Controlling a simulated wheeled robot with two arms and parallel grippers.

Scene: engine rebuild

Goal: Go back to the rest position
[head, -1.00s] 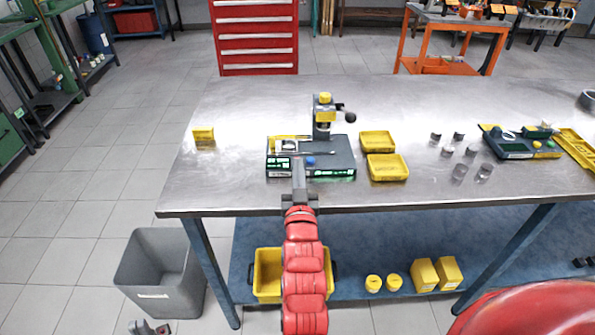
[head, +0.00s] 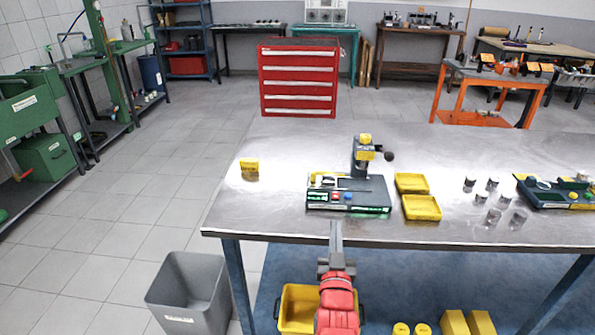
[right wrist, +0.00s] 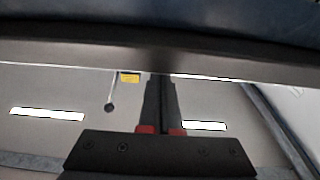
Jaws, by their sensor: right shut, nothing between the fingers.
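My right gripper (head: 335,230) is in front of the table's near edge, in the lower middle of the head view, with its red arm below it. Its fingers point toward the table and look closed together, with nothing seen between them. In the right wrist view the two dark fingers (right wrist: 160,85) lie side by side, pointing at a long grey edge that crosses the picture. I cannot tell the exact gap between fingertips and table. My left gripper is not in view.
The steel table (head: 290,150) holds a grey fixture (head: 375,197), yellow trays (head: 422,208), a small yellow block (head: 249,169) and several metal cylinders. Below are a grey bin (head: 190,290) and a yellow crate (head: 298,308). A red cabinet (head: 298,80) stands behind.

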